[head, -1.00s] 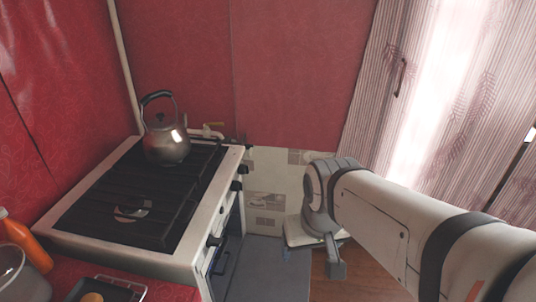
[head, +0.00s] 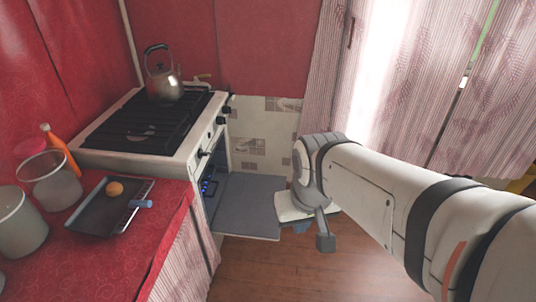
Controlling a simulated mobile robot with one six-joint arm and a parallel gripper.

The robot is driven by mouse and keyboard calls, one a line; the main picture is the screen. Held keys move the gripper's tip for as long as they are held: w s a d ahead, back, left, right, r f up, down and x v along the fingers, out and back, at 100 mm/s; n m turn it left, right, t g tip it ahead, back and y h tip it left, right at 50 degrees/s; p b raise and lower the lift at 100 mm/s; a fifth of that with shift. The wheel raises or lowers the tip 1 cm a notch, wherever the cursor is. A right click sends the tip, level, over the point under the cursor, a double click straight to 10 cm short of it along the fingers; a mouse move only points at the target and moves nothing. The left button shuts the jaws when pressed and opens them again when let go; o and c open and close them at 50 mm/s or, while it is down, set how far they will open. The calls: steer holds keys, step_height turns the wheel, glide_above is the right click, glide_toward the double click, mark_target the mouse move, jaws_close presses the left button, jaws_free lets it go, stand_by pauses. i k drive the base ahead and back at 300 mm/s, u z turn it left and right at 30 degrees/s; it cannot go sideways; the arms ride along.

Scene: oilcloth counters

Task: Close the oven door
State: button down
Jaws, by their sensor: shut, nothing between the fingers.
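The oven (head: 205,150) is a white stove with a black grate top. Its grey door (head: 248,200) is folded down flat, fully open, and part of the dark oven interior (head: 209,187) shows with blue light in it. My arm comes in from the right and bends down beside the door's right edge. My gripper (head: 302,228) is at the arm's lower end, mostly hidden under the white wrist; it is shut and empty. I cannot tell whether it touches the door.
A kettle (head: 164,80) stands on the stove. The red counter (head: 110,265) at left holds a dark tray (head: 92,208), an orange bottle (head: 62,150) and pots (head: 50,182). Wooden floor (head: 265,275) is clear in front of the door. Curtains (head: 420,110) hang at right.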

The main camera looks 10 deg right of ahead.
mark_target(246, 209)
steer(key=u, duration=0.05)
steer(key=k, duration=0.55)
steer(key=z, duration=1.4)
steer(key=i, duration=2.2)
steer(key=u, duration=1.4)
